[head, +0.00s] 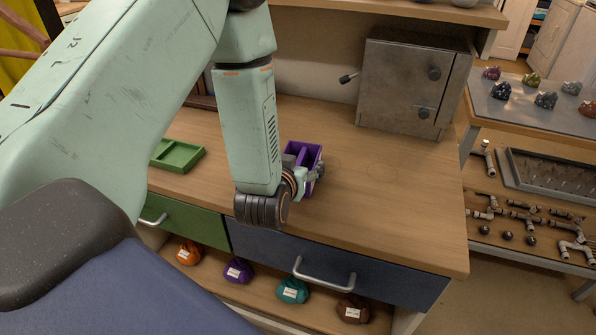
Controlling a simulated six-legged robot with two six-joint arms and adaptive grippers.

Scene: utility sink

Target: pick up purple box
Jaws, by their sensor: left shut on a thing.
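The purple box (303,152) is a small open-topped box on the wooden counter (390,205), right of centre in the head view. My left arm comes in from the upper left and reaches down to it. My left gripper (312,176) is shut on the purple box at its near side. The wrist and forearm hide part of the box and most of the fingers. I cannot tell whether the box touches the counter or is slightly raised. My right gripper is not in view.
A green tray (178,156) lies on the counter to the left. A grey metal cabinet (400,85) with a protruding lever stands at the back right. Below the counter are a green drawer (185,219) and a blue drawer (350,265) with handles. The right counter area is clear.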

